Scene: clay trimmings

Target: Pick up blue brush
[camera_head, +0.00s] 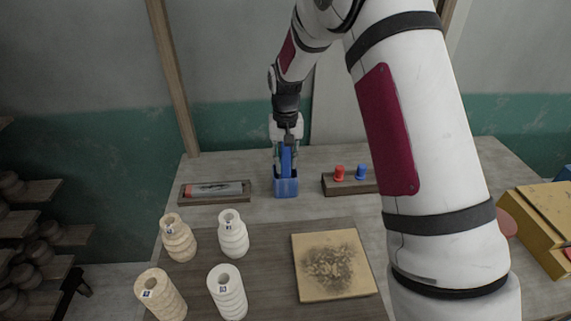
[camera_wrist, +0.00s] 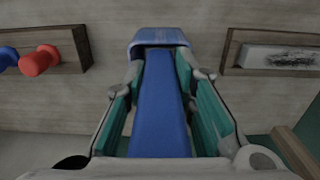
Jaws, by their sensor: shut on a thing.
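The blue brush (camera_head: 286,160) is upright at the back middle of the table in the head view. Its long flat blue handle (camera_wrist: 160,115) fills the space between my fingers in the wrist view. A wider, lighter blue block (camera_head: 286,188) is at its lower end; I cannot tell if this is the brush's head or a holder, nor whether it touches the table. My gripper (camera_head: 285,150) points down from above and is shut on the handle, with a green-lined finger on each side in the wrist view (camera_wrist: 163,88).
A wooden tray (camera_head: 184,198) with a grey and red roller lies to the left. A wooden block (camera_head: 330,190) with red and blue knobs is to the right. A yellow box (camera_head: 545,215) is far right.

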